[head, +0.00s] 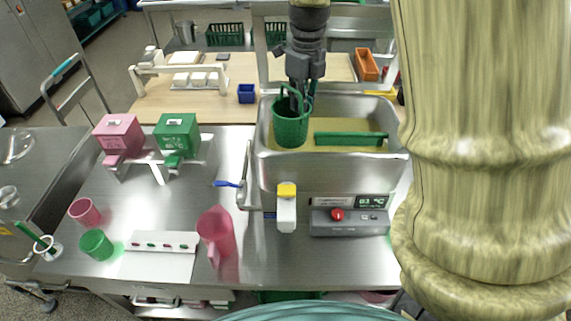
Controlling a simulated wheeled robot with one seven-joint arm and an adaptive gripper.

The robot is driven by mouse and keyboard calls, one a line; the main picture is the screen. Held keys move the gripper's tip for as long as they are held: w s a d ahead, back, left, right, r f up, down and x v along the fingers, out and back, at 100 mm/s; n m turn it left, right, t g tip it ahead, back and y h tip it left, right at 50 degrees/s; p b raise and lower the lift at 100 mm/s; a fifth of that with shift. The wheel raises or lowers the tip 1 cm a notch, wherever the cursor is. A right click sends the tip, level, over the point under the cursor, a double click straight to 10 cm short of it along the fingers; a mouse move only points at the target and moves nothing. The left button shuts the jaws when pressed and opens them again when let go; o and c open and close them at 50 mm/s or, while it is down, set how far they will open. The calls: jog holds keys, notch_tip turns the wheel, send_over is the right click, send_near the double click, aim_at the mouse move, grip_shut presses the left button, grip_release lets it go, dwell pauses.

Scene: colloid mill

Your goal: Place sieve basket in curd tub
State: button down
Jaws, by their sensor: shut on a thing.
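A green sieve basket (291,127) with an upright handle hangs upright from my gripper (298,92) in the head view. My gripper is shut on its handle, pointing down. The basket is over the left part of the curd tub (272,170), a steel tub with yellowish contents. The basket's lower part is within the tub's outline; I cannot tell whether it touches the contents. A green bar (350,139) lies across the tub to the right of the basket.
Pink (118,134) and green (177,136) boxes and a pink jug (216,235) stand left. A marbled column blocks the right side.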

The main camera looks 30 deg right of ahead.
aim_at(300, 136)
jog(key=shift+s+a+f, duration=0.1)
jog(key=shift+s+f, duration=0.05)
jog(key=shift+f, duration=0.15)
jog(key=shift+a+f, duration=0.1)
jog(key=shift+f, duration=0.3)
jog(key=f+p, duration=0.1)
jog(key=f, duration=0.4)
jog(key=shift+w+p, duration=0.2)
jog(key=shift+p, duration=0.15)
jog(key=shift+a+f, duration=0.1)
jog(key=shift+f, duration=0.55)
jog(key=shift+d+f+p, duration=0.2)
jog(key=shift+f+p, duration=0.35)
jog(key=shift+f, duration=0.9)
jog(key=shift+s+a, duration=0.1)
jog(key=shift+a, duration=0.05)
jog(key=c, duration=1.5)
grip_release()
jog(key=shift+f, duration=0.1)
jog(key=shift+c, duration=0.2)
